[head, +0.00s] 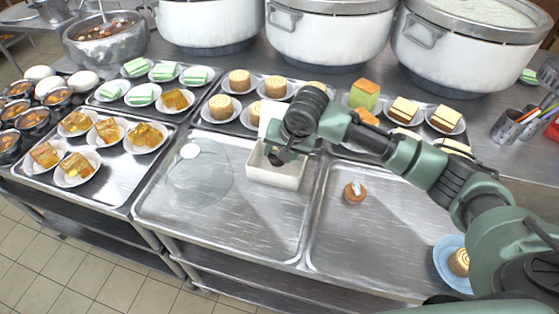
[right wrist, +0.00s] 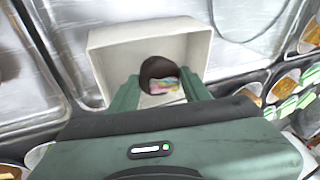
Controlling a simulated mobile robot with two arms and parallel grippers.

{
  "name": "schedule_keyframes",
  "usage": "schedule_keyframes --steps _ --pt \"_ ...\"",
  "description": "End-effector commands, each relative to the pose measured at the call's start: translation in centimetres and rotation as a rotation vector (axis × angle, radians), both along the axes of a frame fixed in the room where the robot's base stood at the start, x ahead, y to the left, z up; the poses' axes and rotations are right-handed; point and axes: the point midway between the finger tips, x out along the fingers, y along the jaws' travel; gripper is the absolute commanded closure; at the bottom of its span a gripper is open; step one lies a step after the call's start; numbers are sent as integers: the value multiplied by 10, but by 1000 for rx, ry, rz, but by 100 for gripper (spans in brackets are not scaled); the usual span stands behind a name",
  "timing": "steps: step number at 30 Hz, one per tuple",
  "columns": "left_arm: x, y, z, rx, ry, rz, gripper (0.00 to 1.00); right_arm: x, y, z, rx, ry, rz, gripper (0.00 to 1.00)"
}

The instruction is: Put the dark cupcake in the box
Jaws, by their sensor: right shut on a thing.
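The white open box (head: 276,176) stands on the middle metal tray, and its wall also shows in the right wrist view (right wrist: 108,66). My right gripper (head: 282,158) is over the box opening. In the right wrist view, my right gripper (right wrist: 160,88) is shut on the dark cupcake (right wrist: 157,67), which has a multicoloured patch. The cupcake appears over the box interior; I cannot tell whether it touches the floor of the box. In the head view the cupcake is hidden by the gripper. My left gripper is not in view.
A clear glass dome (head: 200,178) stands left of the box. A brown cupcake (head: 354,193) sits on the right tray. A blue plate (head: 444,270) holds a roll at the lower right. Plated cakes and large white pots (head: 330,40) line the back.

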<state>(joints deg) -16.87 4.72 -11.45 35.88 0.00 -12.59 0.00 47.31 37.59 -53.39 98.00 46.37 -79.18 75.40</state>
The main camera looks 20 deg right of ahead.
Motion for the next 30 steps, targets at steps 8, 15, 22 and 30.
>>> schedule_keyframes --steps 8,15,22,30 --pt "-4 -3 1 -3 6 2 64 0 0 -36 0 1 0 92" --pt "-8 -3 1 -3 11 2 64 0 0 -37 0 1 0 92" --pt "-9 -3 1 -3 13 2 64 0 0 -40 1 2 1 31" --pt "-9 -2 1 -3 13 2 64 -1 0 -40 -1 3 0 31"
